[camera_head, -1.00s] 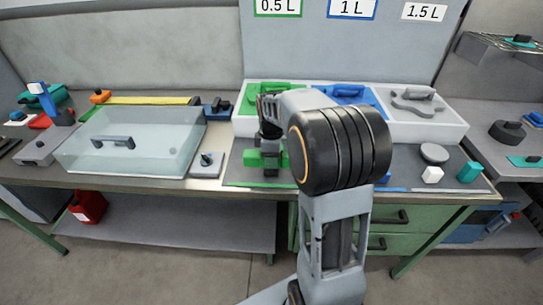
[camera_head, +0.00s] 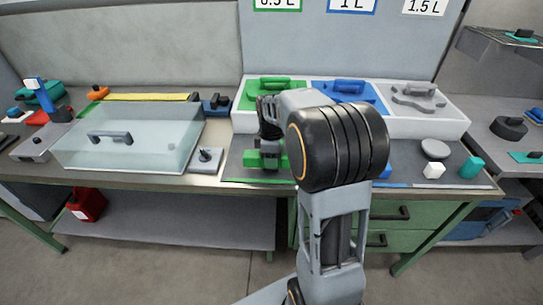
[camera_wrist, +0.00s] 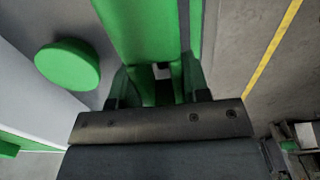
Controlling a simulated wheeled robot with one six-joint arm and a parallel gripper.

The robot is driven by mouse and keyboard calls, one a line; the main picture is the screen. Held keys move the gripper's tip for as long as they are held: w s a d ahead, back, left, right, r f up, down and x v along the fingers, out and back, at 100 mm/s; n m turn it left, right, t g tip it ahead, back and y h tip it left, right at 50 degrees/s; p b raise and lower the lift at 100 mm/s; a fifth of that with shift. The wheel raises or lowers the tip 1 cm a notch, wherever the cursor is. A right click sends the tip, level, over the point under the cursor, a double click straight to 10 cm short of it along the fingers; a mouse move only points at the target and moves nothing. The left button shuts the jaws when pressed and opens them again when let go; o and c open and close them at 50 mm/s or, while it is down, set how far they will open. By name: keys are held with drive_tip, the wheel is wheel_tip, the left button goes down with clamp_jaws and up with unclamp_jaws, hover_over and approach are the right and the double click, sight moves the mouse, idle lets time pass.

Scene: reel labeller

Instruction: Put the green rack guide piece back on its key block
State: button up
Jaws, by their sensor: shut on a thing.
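My gripper (camera_head: 268,152) points down over the left part of the dark grey mat on the bench. It is shut on a green piece (camera_head: 252,158), whose ends show on both sides of the fingers. In the wrist view my gripper (camera_wrist: 160,80) has the green piece (camera_wrist: 140,30) between its fingers, running up out of the picture. A round green disc (camera_wrist: 68,65) lies to the left of it there. I cannot make out the key block; my gripper and arm hide part of the mat. I cannot tell whether the piece touches anything below.
A white tray (camera_head: 430,127) behind the mat holds green (camera_head: 262,95), blue (camera_head: 350,92) and grey (camera_head: 418,95) shapes with handles. A clear-lidded box (camera_head: 125,142) and a small switch box (camera_head: 206,158) stand left. A white cube (camera_head: 433,170) and a teal block (camera_head: 471,168) lie right.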

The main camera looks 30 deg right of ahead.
drive_tip(key=shift+f+b, duration=0.8)
drive_tip(key=shift+f, duration=0.55)
drive_tip(key=o, duration=1.1)
drive_tip(key=shift+o, duration=0.2)
wheel_tip(320, 180, up, 14)
drive_tip(key=p, duration=0.1)
drive_tip(key=shift+p, duration=0.35)
